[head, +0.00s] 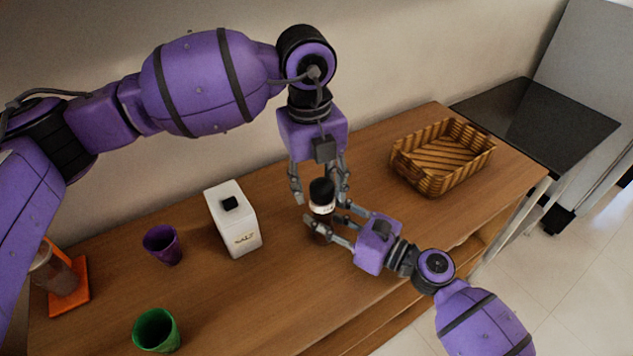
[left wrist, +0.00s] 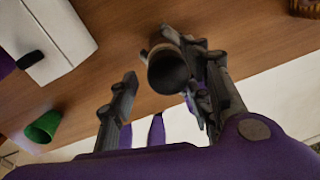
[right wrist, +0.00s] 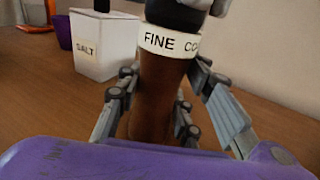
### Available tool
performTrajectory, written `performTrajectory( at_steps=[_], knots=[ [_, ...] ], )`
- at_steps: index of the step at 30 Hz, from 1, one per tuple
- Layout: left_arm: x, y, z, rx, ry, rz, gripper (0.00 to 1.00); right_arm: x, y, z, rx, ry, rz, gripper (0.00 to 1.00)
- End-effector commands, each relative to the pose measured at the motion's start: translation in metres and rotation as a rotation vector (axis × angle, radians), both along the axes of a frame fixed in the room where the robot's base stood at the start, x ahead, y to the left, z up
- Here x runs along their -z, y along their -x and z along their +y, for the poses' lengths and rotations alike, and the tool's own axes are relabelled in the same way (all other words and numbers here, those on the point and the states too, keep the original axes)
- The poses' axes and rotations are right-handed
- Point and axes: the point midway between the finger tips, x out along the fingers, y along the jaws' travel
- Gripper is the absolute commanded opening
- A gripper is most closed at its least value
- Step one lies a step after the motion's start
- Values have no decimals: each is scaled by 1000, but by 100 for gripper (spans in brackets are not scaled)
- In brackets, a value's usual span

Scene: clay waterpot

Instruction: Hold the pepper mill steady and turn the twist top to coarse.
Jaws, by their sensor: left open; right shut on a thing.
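The pepper mill stands upright on the wooden table, with a brown body (right wrist: 158,95), a white band (right wrist: 165,40) and a black twist top (head: 321,190). The band reads "FINE" and then "CO", the rest being hidden. My right gripper (head: 325,224) is shut around the brown body from the side, low under the band. My left gripper (head: 320,188) points down from above, open, with one finger on each side of the black top. In the left wrist view the top (left wrist: 168,72) lies close to the right finger, with a gap to the left finger; contact is unclear.
A white salt box (head: 235,230) stands left of the mill, with a purple cup (head: 163,246), a green cup (head: 156,330) and an orange stand (head: 70,292) further left. A wicker basket (head: 441,160) is at the right. The table's front edge is near my right arm.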

Motion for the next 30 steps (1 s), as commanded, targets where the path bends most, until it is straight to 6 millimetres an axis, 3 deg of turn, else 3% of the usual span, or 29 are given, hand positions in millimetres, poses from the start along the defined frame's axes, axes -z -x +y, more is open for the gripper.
performTrajectory(
  at_steps=[5,16,29,30],
  knots=[
    [-13,0,0,1,3,-3,45,3,1,1,-3,3,3,1],
    [-68,1,4,0,0,-1,45,3,2,2,-6,1,3,1],
    [-75,2,5,-1,-1,0,45,3,3,2,-7,1,4,1],
    [-74,2,5,-1,-1,0,45,3,3,2,-7,1,3,34]
  ],
)
